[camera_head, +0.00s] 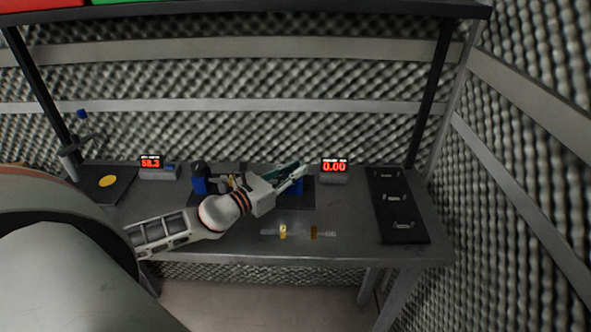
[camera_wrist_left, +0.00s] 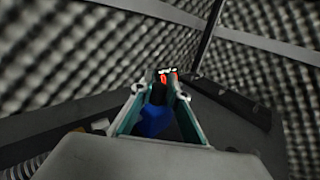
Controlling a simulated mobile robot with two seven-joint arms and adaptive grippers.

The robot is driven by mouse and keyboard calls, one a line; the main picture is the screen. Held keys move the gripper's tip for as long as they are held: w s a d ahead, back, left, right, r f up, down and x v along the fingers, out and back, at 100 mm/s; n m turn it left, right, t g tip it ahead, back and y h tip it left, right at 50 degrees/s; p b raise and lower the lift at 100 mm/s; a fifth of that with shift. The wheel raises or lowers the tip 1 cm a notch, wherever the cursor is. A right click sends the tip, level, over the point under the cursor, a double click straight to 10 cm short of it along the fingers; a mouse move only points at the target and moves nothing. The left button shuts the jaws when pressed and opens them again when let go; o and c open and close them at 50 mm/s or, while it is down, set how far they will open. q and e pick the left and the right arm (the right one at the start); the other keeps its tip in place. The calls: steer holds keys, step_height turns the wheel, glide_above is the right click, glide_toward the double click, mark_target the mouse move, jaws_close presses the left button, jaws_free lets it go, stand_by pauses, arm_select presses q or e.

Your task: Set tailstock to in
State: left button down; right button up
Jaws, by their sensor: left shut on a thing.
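A small device with a blue block (camera_head: 199,186) at its left end and a blue tailstock (camera_head: 296,187) at its right end sits on a dark base on the bench. My left gripper (camera_head: 292,174) reaches in from the left over the device, with its fingers at the tailstock. In the left wrist view, the blue tailstock (camera_wrist_left: 153,122) and a black part on it lie between the two fingers of the left gripper (camera_wrist_left: 160,93). The gripper is shut on it, though the exact contact is hard to see. My right gripper is not in view.
A red-digit display reading 0.00 (camera_head: 335,170) stands right of the device, another display (camera_head: 152,167) left. A black board (camera_head: 397,205) with several small fittings lies at right. Thin pieces with brass parts (camera_head: 283,232) lie near the front edge. A stand (camera_head: 68,162) is at left.

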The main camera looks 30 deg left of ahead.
arm_select(q)
steer(key=shift+s+a, duration=0.25)
steer(key=shift+a, duration=0.15)
steer(key=c, duration=1.9)
jaws_free()
steer(key=shift+d, duration=0.1)
steer(key=v, duration=1)
steer(key=shift+f, duration=0.1)
steer(key=shift+s, duration=0.95)
